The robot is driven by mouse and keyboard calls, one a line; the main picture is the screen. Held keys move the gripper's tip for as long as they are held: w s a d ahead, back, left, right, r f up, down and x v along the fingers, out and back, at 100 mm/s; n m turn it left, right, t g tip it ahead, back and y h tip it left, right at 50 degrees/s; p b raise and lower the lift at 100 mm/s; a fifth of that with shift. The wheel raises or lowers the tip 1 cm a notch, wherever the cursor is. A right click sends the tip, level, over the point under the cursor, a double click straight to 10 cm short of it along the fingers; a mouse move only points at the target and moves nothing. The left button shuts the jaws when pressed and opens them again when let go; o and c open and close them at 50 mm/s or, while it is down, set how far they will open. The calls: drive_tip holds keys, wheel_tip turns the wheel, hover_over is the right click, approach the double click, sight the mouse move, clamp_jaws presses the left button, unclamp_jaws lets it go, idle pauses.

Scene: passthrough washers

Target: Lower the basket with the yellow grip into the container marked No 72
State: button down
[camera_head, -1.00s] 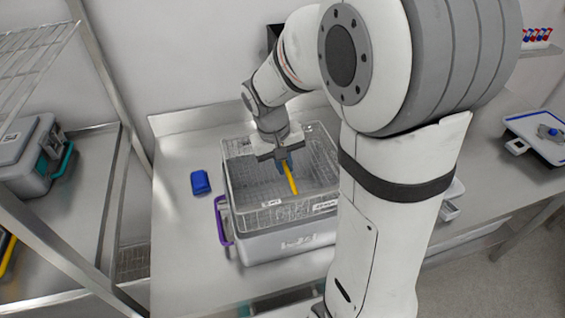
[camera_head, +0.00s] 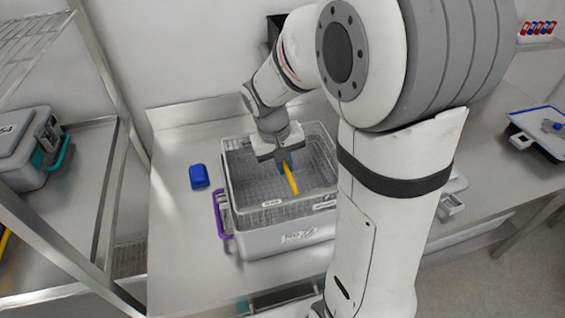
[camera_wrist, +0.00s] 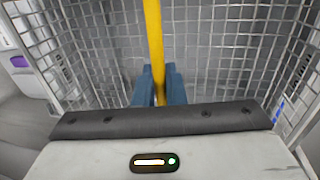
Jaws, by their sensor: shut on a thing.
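My gripper (camera_head: 284,166) is shut on the yellow grip (camera_head: 292,184) of a wire mesh basket (camera_head: 250,178). In the wrist view the blue fingers (camera_wrist: 158,88) close around the yellow bar (camera_wrist: 153,40), with the mesh walls (camera_wrist: 85,50) around them. A light grey container (camera_head: 285,240) with a purple handle (camera_head: 222,214) is directly below. The basket's lower part is hidden by the container's walls, and its upper part stands above the rim. The container's front label is too blurred to read surely. My arm hides the right side of both.
A blue block (camera_head: 199,176) lies on the steel table left of the container. A grey lidded case (camera_head: 28,145) with a teal handle stands on the left bench. A blue-edged tray (camera_head: 540,130) is at the far right. The table's left part is mostly clear.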

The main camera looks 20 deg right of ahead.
sight(285, 179)
drive_tip(key=shift+f+b, duration=1.6)
drive_tip(key=shift+f, duration=0.4)
drive_tip(key=shift+f+b, duration=3.25)
drive_tip(key=shift+f, duration=0.7)
idle(1.4)
idle(0.3)
drive_tip(key=c, duration=1.4)
unclamp_jaws()
